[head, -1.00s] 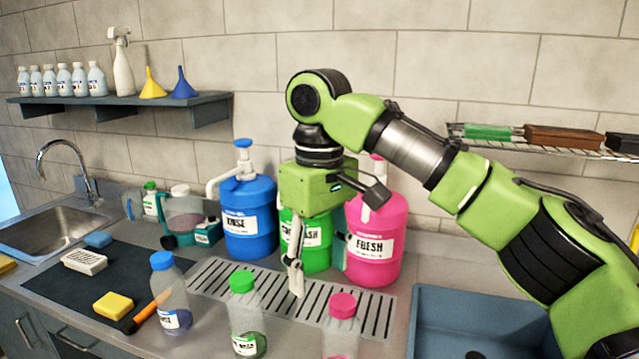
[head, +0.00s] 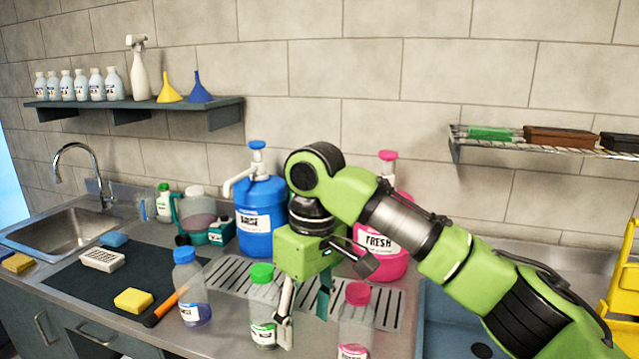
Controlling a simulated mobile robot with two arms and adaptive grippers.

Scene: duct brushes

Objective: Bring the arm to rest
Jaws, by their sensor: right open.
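My right arm, green with black and metal joints, comes in from the right. My right gripper (head: 305,318) points down over the drain grate, its fingers apart with nothing seen between them. It is between the green-capped bottle (head: 262,312) and the pink-capped bottle (head: 356,322). The near finger overlaps the green-capped bottle's right edge in the head view; I cannot tell whether they touch. My left gripper is not in view.
A blue jug (head: 258,215) and a pink FRESH jug (head: 385,240) stand behind my arm; the green jug is hidden. A blue-capped bottle (head: 190,290) stands left of the grate (head: 225,275). A blue basin (head: 440,310) lies right. The dark mat (head: 110,270) holds sponges and a brush.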

